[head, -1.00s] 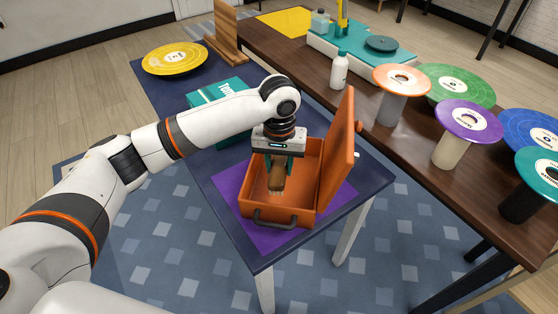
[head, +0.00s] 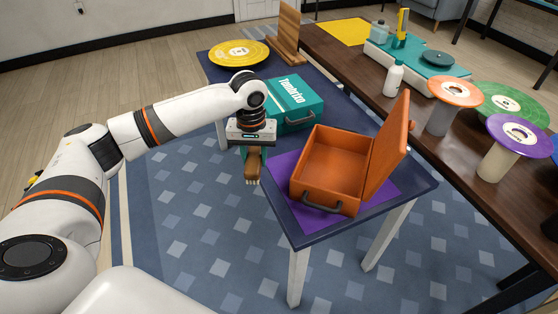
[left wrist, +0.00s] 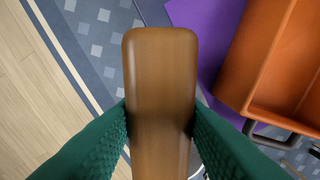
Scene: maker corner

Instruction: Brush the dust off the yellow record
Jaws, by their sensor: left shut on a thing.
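The yellow record (head: 239,53) lies flat at the far left end of the blue table, with a pale label in its middle. Any dust on it is too small to tell. My left gripper (head: 252,160) is shut on a wooden-handled brush (head: 253,167), bristles down, off the table's left edge and left of the orange case. In the left wrist view the brush's brown handle (left wrist: 160,75) sits between the green finger pads. My right gripper is not in view.
The open orange case (head: 330,170) looks empty on a purple mat (head: 285,163). A brown bench (head: 440,150) at right holds several records on pedestals.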

